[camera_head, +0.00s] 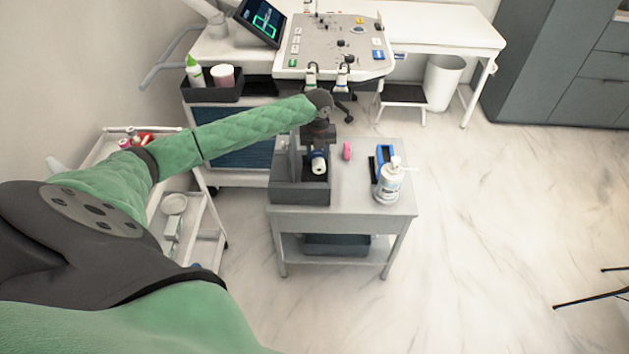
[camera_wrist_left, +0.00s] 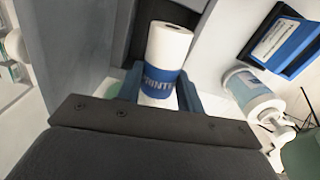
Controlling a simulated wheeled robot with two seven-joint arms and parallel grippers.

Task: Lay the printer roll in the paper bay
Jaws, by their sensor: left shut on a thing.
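The printer roll (camera_head: 318,166) is white with a blue printed band. It also shows in the left wrist view (camera_wrist_left: 170,45), where my left gripper (camera_wrist_left: 160,90) is shut around the band. In the head view my left gripper (camera_head: 319,152) reaches down at the grey box (camera_head: 300,197) on the small table. The box has a tall divider and walls; which part is the paper bay I cannot tell for sure. The roll is within the box's outline, but whether it touches the floor of the box is unclear. My right gripper is not in view.
On the small table (camera_head: 370,208) are a pink item (camera_head: 347,151), a blue holder (camera_head: 383,157) and a white pump bottle (camera_head: 389,182), right of the box. A console (camera_head: 335,45) stands behind. A white trolley (camera_head: 205,222) stands at left. The floor at right is mostly clear.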

